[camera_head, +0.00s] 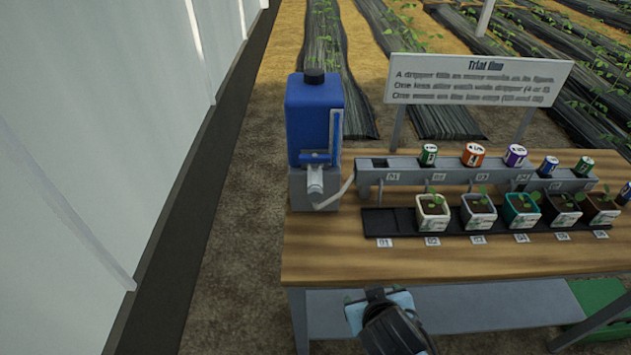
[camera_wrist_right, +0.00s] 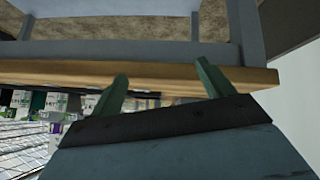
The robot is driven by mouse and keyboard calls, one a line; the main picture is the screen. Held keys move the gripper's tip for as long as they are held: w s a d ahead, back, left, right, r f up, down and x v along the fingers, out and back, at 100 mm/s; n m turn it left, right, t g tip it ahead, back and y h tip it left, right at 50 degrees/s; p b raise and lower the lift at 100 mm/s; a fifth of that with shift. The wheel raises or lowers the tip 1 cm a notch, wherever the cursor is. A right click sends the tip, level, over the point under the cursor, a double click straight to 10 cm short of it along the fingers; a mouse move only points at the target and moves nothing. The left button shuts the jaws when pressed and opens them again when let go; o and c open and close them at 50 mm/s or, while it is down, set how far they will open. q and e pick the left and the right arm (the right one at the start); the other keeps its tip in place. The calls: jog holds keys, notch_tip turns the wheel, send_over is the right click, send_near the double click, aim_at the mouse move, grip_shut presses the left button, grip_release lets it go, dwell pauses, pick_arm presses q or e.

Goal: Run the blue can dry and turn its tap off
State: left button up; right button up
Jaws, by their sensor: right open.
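The blue can (camera_head: 314,110) with a black cap stands upright on a grey block at the table's left end. A pale upright strip (camera_head: 335,135) runs down its right side; I cannot read a level in it. On its lower front is the tap (camera_head: 315,180), a pale spout with a blue bar (camera_head: 315,158) lying level above it. A pale hose leads from it towards the grey rail. My right gripper (camera_head: 378,297) is below and in front of the table's front edge, away from the tap. In the wrist view its green fingers (camera_wrist_right: 163,80) are apart and empty.
The wooden table (camera_head: 450,258) carries the grey rail (camera_head: 400,168) with several numbered, coloured drippers (camera_head: 473,155). A black tray (camera_head: 390,222) holds several potted seedlings (camera_head: 432,212). A sign (camera_head: 477,80) stands behind. The white wall (camera_head: 90,150) is left; the floor between is clear.

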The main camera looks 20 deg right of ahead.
jog(key=w+a+r+m+t+h, duration=0.25)
jog(key=w+r+t, duration=0.2)
jog(key=r, duration=0.45)
jog(key=t, duration=0.5)
send_near(315, 159)
jog(key=shift+y, duration=0.25)
jog(key=p+x, duration=0.2)
jog(key=x, duration=0.6)
jog(key=shift+w+d, duration=0.1)
jog(key=shift+d, duration=0.05)
pick_arm(q)
jog(key=d+r, duration=0.2)
jog(key=shift+s+d, duration=0.1)
jog(key=shift+d, duration=0.25)
jog(key=shift+a+f, duration=0.1)
jog(key=shift+a, duration=0.05)
jog(key=shift+s+a, duration=0.1)
jog(key=shift+a, duration=0.15)
pick_arm(e)
jog(key=c, duration=1)
